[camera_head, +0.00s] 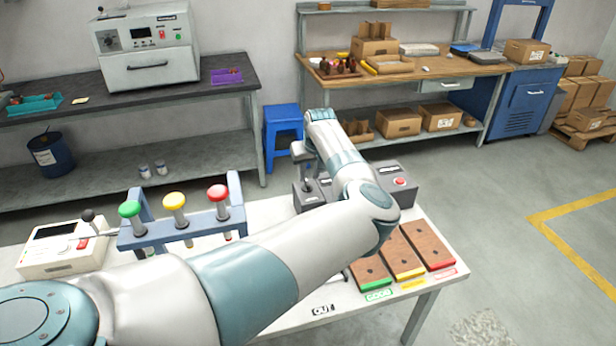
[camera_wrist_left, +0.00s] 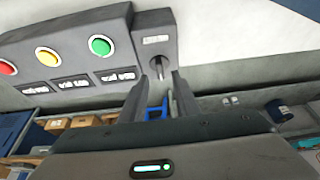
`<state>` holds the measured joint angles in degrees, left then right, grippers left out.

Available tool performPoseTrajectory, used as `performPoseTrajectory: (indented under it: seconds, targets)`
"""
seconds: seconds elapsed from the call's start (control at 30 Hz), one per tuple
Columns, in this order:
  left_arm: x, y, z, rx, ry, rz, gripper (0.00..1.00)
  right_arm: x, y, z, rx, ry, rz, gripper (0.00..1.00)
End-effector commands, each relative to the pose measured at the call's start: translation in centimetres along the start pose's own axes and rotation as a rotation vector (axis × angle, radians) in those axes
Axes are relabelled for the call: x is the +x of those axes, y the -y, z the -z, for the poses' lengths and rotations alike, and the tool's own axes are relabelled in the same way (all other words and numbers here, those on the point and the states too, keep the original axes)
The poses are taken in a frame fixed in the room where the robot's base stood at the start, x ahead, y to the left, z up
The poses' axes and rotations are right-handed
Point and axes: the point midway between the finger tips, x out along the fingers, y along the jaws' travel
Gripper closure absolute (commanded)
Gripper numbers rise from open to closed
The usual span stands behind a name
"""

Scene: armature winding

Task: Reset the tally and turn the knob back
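My left gripper (camera_head: 305,166) points down over the left end of a dark grey counter box (camera_head: 400,170) at the back of the white table. In the left wrist view its two fingers (camera_wrist_left: 161,82) are apart and empty. A small dark knob (camera_wrist_left: 157,69) on a grey block with a white label shows just beyond and between the fingertips; I cannot tell whether they touch it. Beside it the tally panel (camera_wrist_left: 75,62) carries a green (camera_wrist_left: 100,45), a yellow (camera_wrist_left: 47,56) and a red button (camera_wrist_left: 5,67), each with a display I cannot read clearly. My arm hides much of the box in the head view.
A blue rack (camera_head: 180,234) with green, yellow and red handles stands left of my arm. A cream tester (camera_head: 62,256) is at the far left. Brown plates with green, yellow and red ends (camera_head: 402,255) lie at the right front. Workbenches (camera_head: 225,85) stand behind.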

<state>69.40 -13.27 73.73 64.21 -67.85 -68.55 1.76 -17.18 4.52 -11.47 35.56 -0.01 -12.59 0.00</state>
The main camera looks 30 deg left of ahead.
Motion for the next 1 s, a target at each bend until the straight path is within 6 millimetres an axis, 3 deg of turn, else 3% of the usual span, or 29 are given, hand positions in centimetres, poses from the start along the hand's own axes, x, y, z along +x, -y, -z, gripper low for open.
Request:
performPoseTrajectory:
  seconds: [0.3,0.77,0.9,1.0]
  targets:
    - [3.8,0.0,0.0,0.001,0.001,0.000,0.71,-1.0,-0.5,-0.1,-0.002,0.002,-0.004,1.00]
    - [4.5,0.0,0.0,-0.001,-0.001,-0.001,0.71,-1.1,-0.2,-0.1,-0.001,0.002,-0.001,1.00]
    - [4.5,0.0,0.0,-0.001,-0.001,-0.001,1.00,-1.1,0.2,0.0,0.001,0.001,0.002,1.00]
    - [4.5,0.0,0.0,-0.001,-0.001,-0.001,1.00,-1.1,0.3,0.1,0.001,0.001,0.003,1.00]
